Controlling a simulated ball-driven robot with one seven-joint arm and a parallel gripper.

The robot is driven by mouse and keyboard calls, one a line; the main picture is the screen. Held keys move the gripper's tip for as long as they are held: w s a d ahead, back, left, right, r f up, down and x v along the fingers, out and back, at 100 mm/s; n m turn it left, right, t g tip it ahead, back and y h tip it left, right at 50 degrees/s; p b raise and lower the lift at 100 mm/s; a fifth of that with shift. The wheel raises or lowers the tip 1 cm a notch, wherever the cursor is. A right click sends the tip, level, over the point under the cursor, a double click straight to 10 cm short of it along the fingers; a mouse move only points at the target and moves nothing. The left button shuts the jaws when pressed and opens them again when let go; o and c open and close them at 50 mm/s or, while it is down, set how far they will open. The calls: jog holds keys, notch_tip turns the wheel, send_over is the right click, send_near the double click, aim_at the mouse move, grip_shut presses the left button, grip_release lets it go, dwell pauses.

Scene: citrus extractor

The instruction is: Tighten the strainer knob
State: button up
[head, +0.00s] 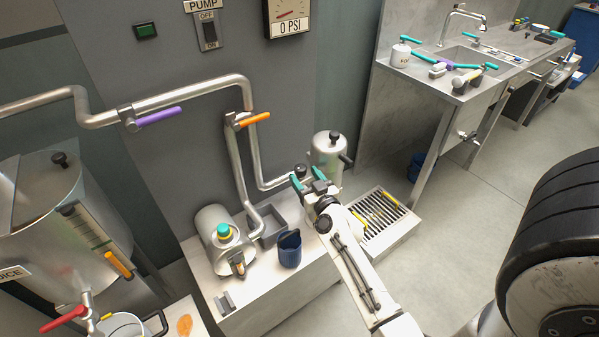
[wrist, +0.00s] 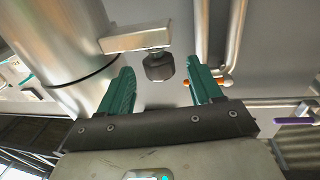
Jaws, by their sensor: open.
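The strainer is a steel cylinder (head: 328,152) at the back of the low counter, with a dark cap on top. A dark round knob (head: 300,169) sits at its left side; in the wrist view the knob (wrist: 158,67) is on a pale bracket off the steel cylinder (wrist: 85,40). My gripper (head: 306,178) is at the knob in the head view, with teal fingers open. In the wrist view the open fingers (wrist: 161,72) stand either side of the knob, with gaps on both sides. Contact is not visible.
Steel pipes with a purple-handled valve (head: 157,116) and an orange-handled valve (head: 252,119) run along the wall. A blue cup (head: 289,250) and the extractor (head: 222,238) stand left of my arm. A drain grate (head: 376,218) lies right.

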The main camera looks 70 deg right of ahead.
aim_at(303, 173)
jog(key=shift+x, duration=1.9)
jog(key=shift+s, duration=0.1)
jog(key=c, duration=1)
jog(key=shift+o, duration=0.2)
jog(key=m+h+p, duration=0.1)
jog(key=p, duration=0.2)
jog(key=shift+r+g, duration=0.35)
jog(key=shift+g, duration=0.05)
